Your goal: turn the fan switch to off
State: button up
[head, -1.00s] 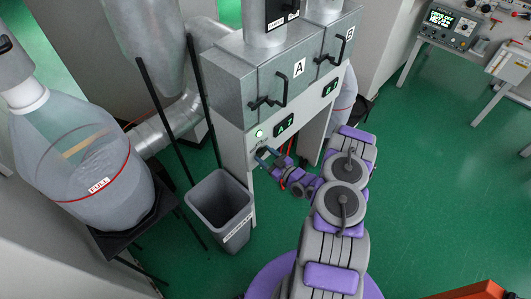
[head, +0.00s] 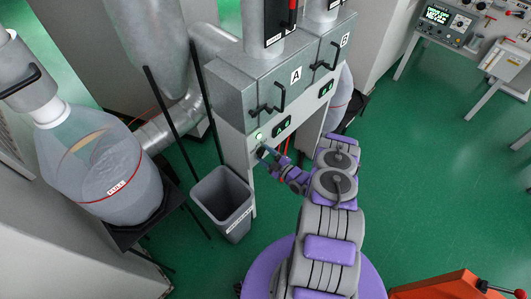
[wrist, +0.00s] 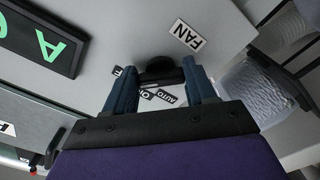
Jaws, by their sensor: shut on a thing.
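The fan switch is a black rotary knob (wrist: 160,66) on the grey panel, seen in the wrist view beside a white FAN label (wrist: 187,35). My gripper (wrist: 160,76) has its two blue fingers on either side of the knob and is shut on it. The knob's setting cannot be read clearly.
A grey bin (head: 223,203) stands on the floor left of my arm. A large clear bag (head: 98,168) marked FULL hangs at the left. Two green displays, A (head: 281,126) and B (head: 325,89), sit on the panel. Open green floor lies to the right.

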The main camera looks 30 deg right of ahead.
dwell(0.4)
jog(key=o, duration=1)
jog(key=shift+o, duration=0.2)
jog(key=p+v, duration=0.2)
jog(key=v, duration=1.5)
jog(key=shift+s, duration=0.2)
jog(key=shift+d, duration=0.1)
